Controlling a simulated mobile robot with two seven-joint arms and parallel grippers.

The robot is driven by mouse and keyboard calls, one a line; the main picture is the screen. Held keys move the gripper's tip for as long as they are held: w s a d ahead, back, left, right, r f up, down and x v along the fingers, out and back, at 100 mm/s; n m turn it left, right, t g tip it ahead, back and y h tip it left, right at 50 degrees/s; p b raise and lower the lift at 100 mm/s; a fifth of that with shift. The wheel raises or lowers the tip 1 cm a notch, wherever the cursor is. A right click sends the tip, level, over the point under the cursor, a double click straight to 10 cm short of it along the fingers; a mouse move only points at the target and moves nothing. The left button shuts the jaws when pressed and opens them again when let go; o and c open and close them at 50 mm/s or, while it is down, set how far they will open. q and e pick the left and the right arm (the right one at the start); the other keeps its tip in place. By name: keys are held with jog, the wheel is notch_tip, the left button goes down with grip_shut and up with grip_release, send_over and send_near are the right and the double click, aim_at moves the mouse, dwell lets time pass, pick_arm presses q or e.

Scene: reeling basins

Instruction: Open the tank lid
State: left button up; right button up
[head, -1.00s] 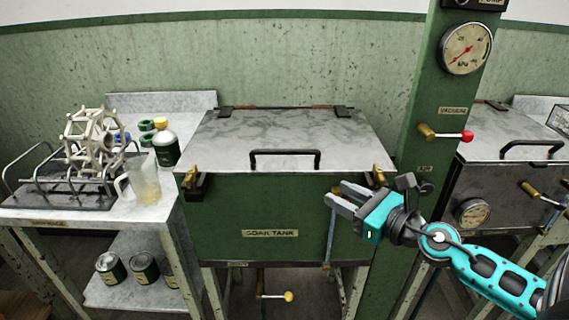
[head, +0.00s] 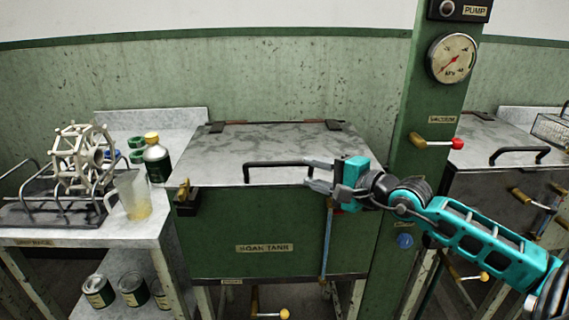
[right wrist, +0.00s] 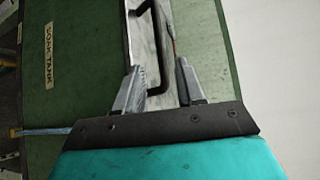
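The soak tank (head: 265,225) is a green box with a grey metal lid (head: 270,138), which lies flat and closed. A black bar handle (head: 275,164) stands along the lid's front edge. My right gripper (head: 311,173) is open at the handle's right end. In the right wrist view my right gripper (right wrist: 158,78) has its fingers apart, with the near end of the handle (right wrist: 150,90) close to the left finger; contact is unclear. A brass latch (head: 186,196) sits at the tank's front left corner. The right corner is hidden by my gripper. My left gripper is out of view.
A green post (head: 428,100) with a gauge (head: 452,58) and a red-tipped valve lever (head: 437,143) stands right of the tank. A side table on the left holds a jug (head: 132,196), a bottle (head: 157,160) and a rack with a white reel (head: 82,158).

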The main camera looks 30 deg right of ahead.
aim_at(288, 165)
jog(key=shift+x, duration=4.35)
grip_shut()
